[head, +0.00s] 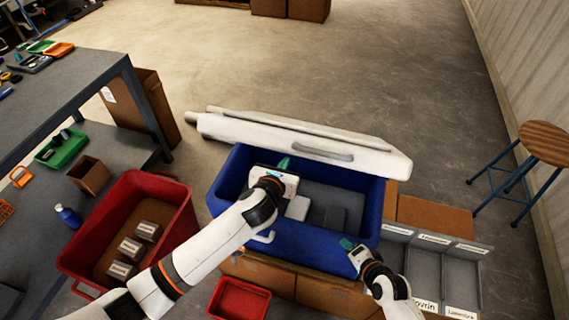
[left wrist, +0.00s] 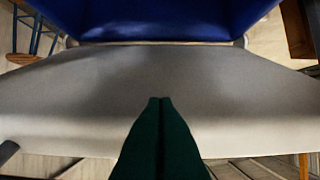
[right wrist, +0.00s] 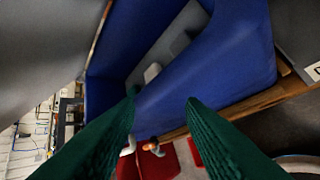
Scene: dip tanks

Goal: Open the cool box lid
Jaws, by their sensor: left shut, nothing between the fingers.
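The cool box has a deep blue body (head: 228,180) and a white lid (head: 300,138). The lid stands raised along the box's far side, and the grey inside of the box shows. My left gripper (head: 284,164) is over the box near the lid, shut and empty. In the left wrist view its dark green fingers (left wrist: 160,102) are together in front of the lid's pale face (left wrist: 90,85). My right gripper (head: 347,244) is at the box's near right rim, fingers apart. In the right wrist view (right wrist: 163,98) the blue wall (right wrist: 225,55) shows between and beyond its fingers; contact is unclear.
A red crate (head: 180,195) with several labelled blocks stands left of the box, and a smaller red tray (head: 240,300) in front. Labelled grey bins (head: 425,262) stand at right. A stool (head: 543,143) is far right, a grey workbench (head: 60,105) left. Floor behind the lid is clear.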

